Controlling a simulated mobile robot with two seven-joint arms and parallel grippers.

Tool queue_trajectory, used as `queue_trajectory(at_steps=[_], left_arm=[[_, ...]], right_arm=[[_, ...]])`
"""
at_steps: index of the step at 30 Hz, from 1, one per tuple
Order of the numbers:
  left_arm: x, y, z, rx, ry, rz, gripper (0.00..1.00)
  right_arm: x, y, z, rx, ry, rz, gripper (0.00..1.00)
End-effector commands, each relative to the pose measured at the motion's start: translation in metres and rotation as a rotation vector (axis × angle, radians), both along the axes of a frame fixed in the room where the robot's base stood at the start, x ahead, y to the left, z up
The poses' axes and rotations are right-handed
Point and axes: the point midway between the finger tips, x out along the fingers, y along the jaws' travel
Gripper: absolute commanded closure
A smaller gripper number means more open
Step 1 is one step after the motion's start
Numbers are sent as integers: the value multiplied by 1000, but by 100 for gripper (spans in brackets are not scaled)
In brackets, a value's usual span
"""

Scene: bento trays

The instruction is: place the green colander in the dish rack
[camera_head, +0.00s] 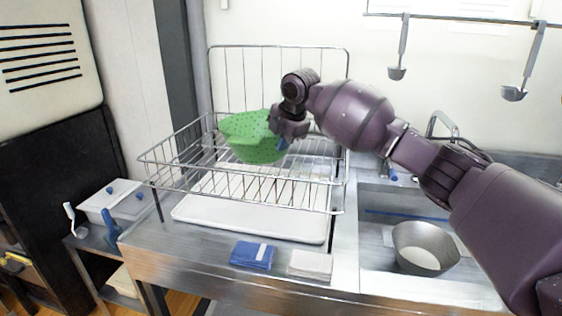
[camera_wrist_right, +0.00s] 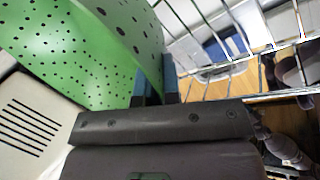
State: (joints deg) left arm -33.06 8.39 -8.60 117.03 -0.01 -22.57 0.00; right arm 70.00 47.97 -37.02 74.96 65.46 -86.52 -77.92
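The green colander (camera_head: 250,135), with small holes, is at the wire dish rack (camera_head: 180,150), tilted within the outline of its basket. I cannot tell if it rests on the wires. My right gripper (camera_head: 283,144) reaches in from the right and is at the colander's right side. In the right wrist view the colander (camera_wrist_right: 85,45) fills the upper left. The blue fingertips of my right gripper (camera_wrist_right: 156,85) are on both sides of its wall, shut on it. My left gripper is not in view.
A white drip tray (camera_head: 250,218) lies under the rack. A blue cloth (camera_head: 252,255) and a pale cloth (camera_head: 310,264) lie on the counter's front. A metal pot (camera_head: 425,248) is in the sink at right. Ladles (camera_head: 398,72) hang from a rail above.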

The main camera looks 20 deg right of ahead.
Motion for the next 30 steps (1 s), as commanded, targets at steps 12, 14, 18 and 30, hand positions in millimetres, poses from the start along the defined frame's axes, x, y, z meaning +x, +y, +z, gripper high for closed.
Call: queue_trajectory(at_steps=[12, 14, 18, 30], left_arm=[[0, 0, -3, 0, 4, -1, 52], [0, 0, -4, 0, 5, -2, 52], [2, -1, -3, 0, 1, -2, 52], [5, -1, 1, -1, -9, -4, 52]], right_arm=[[0, 0, -37, 0, 0, -1, 100], [0, 0, -45, 1, 1, -1, 100], [0, 0, -52, 1, -3, -1, 100], [0, 0, -53, 1, -2, -1, 82]])
